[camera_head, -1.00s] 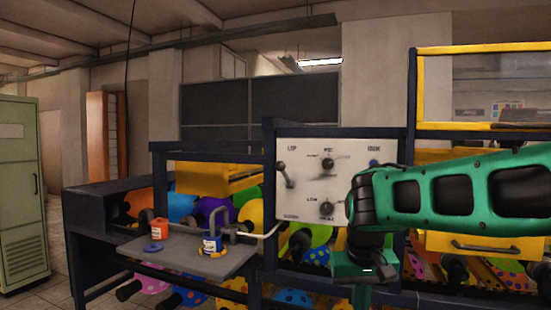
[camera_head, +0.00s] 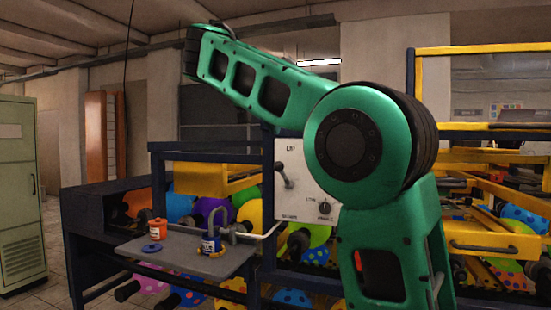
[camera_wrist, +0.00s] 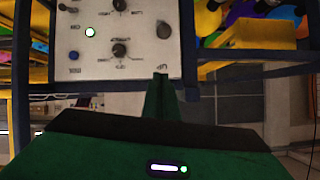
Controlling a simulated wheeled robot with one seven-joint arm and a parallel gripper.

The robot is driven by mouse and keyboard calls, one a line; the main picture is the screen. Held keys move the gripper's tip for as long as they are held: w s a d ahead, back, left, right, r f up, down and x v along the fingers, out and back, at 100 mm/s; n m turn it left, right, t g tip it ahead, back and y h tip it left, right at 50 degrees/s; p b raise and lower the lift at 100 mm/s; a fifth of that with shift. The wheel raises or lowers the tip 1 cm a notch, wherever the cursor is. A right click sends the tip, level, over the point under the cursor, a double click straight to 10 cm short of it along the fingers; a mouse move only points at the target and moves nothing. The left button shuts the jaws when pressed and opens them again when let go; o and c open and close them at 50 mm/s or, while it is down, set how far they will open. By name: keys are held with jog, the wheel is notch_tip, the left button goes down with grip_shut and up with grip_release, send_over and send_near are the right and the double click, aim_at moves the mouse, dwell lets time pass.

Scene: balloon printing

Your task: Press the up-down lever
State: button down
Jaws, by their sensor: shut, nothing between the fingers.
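The up-down lever (camera_head: 283,172) is a dark handle with a round knob on the left side of the pale control panel (camera_head: 292,203). Its "UP" label is above it. The wrist view is upside down; there the lever (camera_wrist: 163,29) shows at the right of the panel (camera_wrist: 140,55). My gripper (camera_wrist: 160,80) is green and shut, with nothing in it, and its tips overlap the panel's label edge, apart from the lever. In the head view my arm covers the panel's right part, and my gripper cannot be made out.
A dark blue frame (camera_head: 268,150) surrounds the panel. In the wrist view a green-lit button (camera_wrist: 89,32) and black knobs (camera_wrist: 119,50) are near.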

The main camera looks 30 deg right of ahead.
dwell(0.3)
send_over(279, 166)
jog(key=d, duration=0.1)
jog(key=f, duration=0.4)
jog(key=shift+w+d+f, duration=0.1)
jog(key=shift+d+f, duration=0.1)
jog(key=shift+f, duration=0.2)
jog(key=f, duration=0.1)
jog(key=a+f, duration=0.1)
jog(key=shift+a+f, duration=0.1)
jog(key=shift+f, duration=0.3)
jog(key=shift+a+f, duration=0.15)
jog(key=shift+f, duration=0.25)
